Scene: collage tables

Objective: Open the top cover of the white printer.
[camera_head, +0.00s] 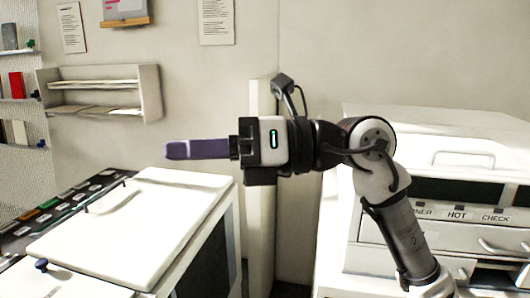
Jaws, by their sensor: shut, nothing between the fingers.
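The white printer (465,233) stands at the right, partly behind my arm, with a front panel lettered "HOT" and "CHECK". Its top cover (445,138) looks closed, with a pale handle (464,154) toward the front. My gripper (168,150) points left in the air, well left of the printer and apart from it. Its purple fingers are shut with nothing between them. My arm hides the printer's left front part.
A second white machine (150,225) with a flat lid, a small handle and a dark key strip stands at the lower left, below my gripper. A white post (260,200) stands between the machines. Wall shelves (145,92) hang behind at the left.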

